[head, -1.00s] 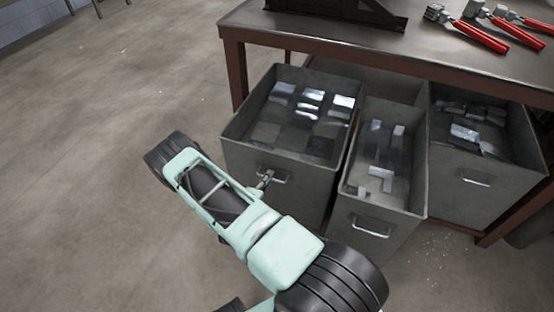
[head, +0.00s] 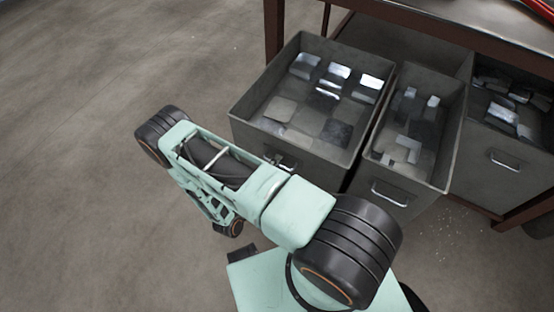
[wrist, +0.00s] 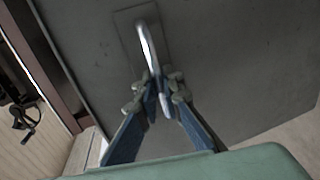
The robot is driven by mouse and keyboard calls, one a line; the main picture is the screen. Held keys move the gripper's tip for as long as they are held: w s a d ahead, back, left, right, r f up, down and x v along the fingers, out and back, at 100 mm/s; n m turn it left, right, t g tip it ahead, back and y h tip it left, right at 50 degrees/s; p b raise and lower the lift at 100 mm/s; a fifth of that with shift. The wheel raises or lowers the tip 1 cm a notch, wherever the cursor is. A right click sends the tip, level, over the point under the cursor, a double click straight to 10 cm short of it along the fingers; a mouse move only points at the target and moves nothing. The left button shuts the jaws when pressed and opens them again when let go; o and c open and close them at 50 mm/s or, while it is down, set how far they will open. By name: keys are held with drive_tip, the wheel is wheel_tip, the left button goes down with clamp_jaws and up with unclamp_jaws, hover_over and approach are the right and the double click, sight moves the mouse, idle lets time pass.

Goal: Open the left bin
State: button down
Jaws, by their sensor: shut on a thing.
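The left bin (head: 330,172) is a grey metal drawer, open at the top, with flat light and dark metal pieces inside. It stands well out from under the workbench. Its handle (wrist: 150,45) is a bright metal loop on a plate on the front wall, seen close in the wrist view. My gripper (wrist: 160,92) is shut on the lower part of this handle, one blue-padded finger on each side. In the head view the handle (head: 286,162) is partly hidden behind my arm, and the fingertips are hard to make out.
A narrower middle bin (head: 402,203) stands close at the right, also pulled out. A right bin (head: 490,175) sits further under the workbench (head: 450,45). A bench leg (head: 273,30) stands behind the left bin. The floor (head: 90,180) at the left is clear.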

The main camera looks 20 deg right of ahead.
drive_tip(key=shift+a, duration=0.1)
drive_tip(key=c, duration=2.1)
unclamp_jaws()
